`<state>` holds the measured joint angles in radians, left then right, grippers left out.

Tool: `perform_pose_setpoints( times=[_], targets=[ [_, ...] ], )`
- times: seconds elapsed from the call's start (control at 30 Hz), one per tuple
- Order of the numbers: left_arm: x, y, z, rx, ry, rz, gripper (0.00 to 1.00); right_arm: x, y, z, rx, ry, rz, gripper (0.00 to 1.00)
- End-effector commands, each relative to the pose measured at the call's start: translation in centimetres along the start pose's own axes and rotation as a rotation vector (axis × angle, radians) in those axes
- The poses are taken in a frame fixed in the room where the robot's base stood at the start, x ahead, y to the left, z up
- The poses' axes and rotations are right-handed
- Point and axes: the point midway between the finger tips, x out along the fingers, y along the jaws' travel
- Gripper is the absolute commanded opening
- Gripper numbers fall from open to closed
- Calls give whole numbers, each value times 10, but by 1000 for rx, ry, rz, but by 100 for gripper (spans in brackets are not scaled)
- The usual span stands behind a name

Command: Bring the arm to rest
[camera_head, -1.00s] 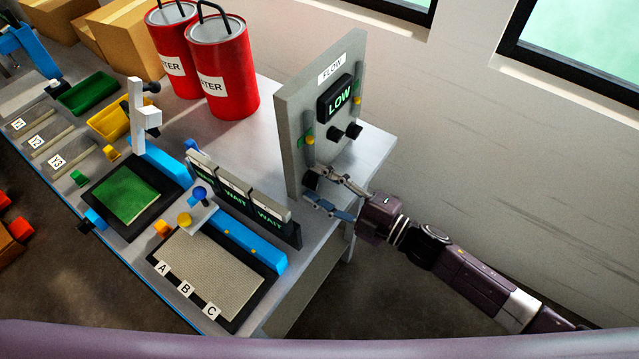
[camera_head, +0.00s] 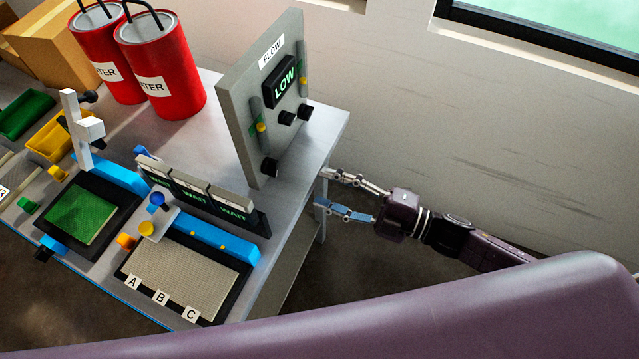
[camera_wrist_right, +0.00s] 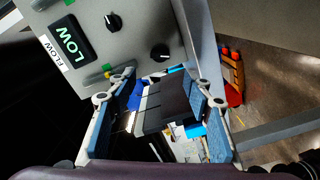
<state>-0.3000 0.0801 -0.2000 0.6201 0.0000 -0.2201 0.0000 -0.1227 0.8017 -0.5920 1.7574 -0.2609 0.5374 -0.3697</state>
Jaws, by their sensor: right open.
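My right gripper (camera_head: 326,191) is open and empty. In the head view it is beside the right edge of the bench, to the right of the grey FLOW panel (camera_head: 243,110) and apart from it. In the right wrist view its two blue-padded fingers (camera_wrist_right: 168,118) stand wide apart, with the FLOW panel (camera_wrist_right: 135,50) beyond them at the upper left. The panel's display (camera_head: 280,82) reads LOW, and it has black knobs (camera_head: 287,117). My left gripper is not in view.
The bench (camera_head: 300,150) holds WAIT displays (camera_head: 195,197), a mesh plate (camera_head: 185,275) marked A, B, C, a green pad (camera_head: 82,215) and red canisters (camera_head: 160,65). A wall (camera_head: 480,130) stands behind. The floor right of the bench is clear.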

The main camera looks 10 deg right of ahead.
Motion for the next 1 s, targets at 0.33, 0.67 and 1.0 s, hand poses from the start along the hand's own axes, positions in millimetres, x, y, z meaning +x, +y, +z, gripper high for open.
perform_pose_setpoints(
  times=[0.33,0.67,1.0],
  targets=[
    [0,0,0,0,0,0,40,0,0,0,0,0,0,46],
    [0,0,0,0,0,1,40,-4,-17,32,57,-95,-3,46],
    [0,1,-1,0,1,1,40,-81,-158,178,465,-654,-29,46]
  ],
)
